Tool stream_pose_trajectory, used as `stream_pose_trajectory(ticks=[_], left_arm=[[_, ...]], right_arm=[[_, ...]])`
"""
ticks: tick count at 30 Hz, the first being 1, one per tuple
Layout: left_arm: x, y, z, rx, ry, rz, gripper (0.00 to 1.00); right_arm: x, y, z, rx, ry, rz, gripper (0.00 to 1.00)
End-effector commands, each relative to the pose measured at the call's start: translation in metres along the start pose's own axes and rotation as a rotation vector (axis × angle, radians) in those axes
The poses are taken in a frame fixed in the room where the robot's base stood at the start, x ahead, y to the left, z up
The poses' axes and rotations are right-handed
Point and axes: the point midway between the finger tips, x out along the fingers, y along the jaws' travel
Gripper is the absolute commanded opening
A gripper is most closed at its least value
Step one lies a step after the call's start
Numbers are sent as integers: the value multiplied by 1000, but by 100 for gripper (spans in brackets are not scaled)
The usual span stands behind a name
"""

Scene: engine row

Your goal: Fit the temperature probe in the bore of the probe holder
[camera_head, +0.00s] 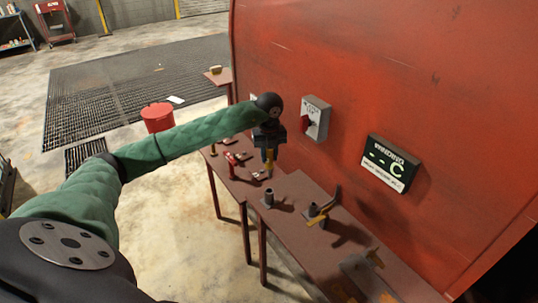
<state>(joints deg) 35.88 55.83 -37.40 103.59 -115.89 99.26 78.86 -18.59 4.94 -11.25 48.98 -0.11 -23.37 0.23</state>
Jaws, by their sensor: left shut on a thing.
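My left gripper (269,146) points down above the red-brown bench. It is shut on a thin upright piece with yellow on it, likely the temperature probe (269,161). Its lower end hangs above the bench, near a short dark upright cylinder (268,198). A second dark cylinder (313,209) stands to the right, with a yellow piece and a lever-like part beside it. Either could be the probe holder; I cannot tell which. The probe appears apart from both, and their bores are too small to make out. My right gripper is not in view.
The bench (290,225) runs along a large red housing (390,80). On the housing are a grey switch box (316,118) and a display (391,164) showing dashes and C. Small red parts (231,158) lie at the bench's far end. A red bucket (158,117) stands beyond.

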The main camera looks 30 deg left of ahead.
Motion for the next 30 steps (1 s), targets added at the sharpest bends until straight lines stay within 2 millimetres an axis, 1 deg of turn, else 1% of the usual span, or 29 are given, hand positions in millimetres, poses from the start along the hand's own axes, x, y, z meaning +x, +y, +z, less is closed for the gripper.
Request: stream_pose_trajectory(ticks=[3,9,15,18,21,30], left_arm=[[0,0,1,-194,1,1,0],[0,1,1,-524,2,2,0],[0,1,1,-771,2,3,0],[0,1,1,-843,2,3,0],[0,1,1,-879,2,3,0],[0,1,1,-889,2,3,0]], right_arm=[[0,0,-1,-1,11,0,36],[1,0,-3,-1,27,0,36],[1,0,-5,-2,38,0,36],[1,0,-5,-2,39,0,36],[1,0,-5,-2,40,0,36],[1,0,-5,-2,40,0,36]])
